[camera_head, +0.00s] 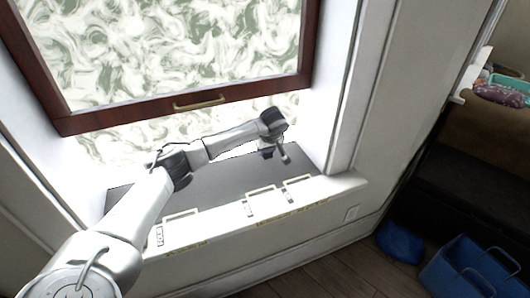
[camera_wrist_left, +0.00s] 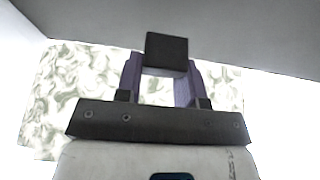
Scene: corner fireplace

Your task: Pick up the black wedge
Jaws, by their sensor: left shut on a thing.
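The black wedge (camera_wrist_left: 167,50) shows in the left wrist view as a dark block at the fingertips. My left gripper (camera_wrist_left: 165,73) is shut on it, with one purple-grey finger at each side. In the head view my left arm reaches across from the left, and the left gripper (camera_head: 274,151) is over the right part of the dark ledge top. The wedge is too small and dark there to tell apart from the gripper. I cannot tell whether it touches a surface. My right gripper is not in view.
A dark ledge top (camera_head: 225,180) lies in the alcove, with pale handles on its white front. A dark red framed panel (camera_head: 185,107) hangs above it. A white wall (camera_head: 347,90) stands close at right. A blue bin (camera_head: 468,270) is on the floor at lower right.

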